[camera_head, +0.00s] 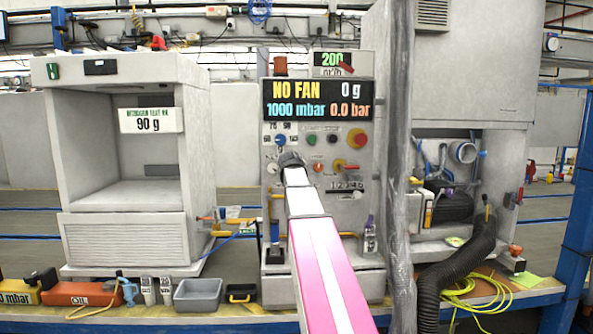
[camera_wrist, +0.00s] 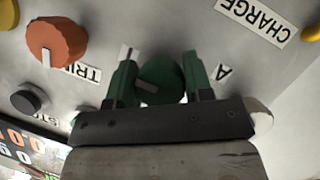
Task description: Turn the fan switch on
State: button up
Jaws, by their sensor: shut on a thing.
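The display (camera_head: 317,100) on the grey control panel reads "NO FAN", "0 g", "1000 mbar" and "0.0 bar". My gripper (camera_head: 291,160) reaches the left part of the panel in the head view and hides what it touches there. In the wrist view my gripper (camera_wrist: 159,70) has its two green fingers on either side of a round dark green knob (camera_wrist: 163,84) with a pale pointer mark. The fingers are shut on this knob. Labels beside it are partly hidden, so I cannot read whether it is the fan switch.
An orange knob (camera_wrist: 57,42) and a small black knob (camera_wrist: 31,98) sit nearby on the panel. A red button (camera_head: 357,138) is further right. A wrapped vertical column (camera_head: 401,190) stands close to the panel's right side. A white open cabinet (camera_head: 127,235) is left.

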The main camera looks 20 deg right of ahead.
jog(key=o, duration=0.9)
jog(key=shift+s, duration=0.1)
jog(key=v, duration=1)
jog(key=shift+s+a, duration=0.2)
jog(key=shift+s, duration=0.05)
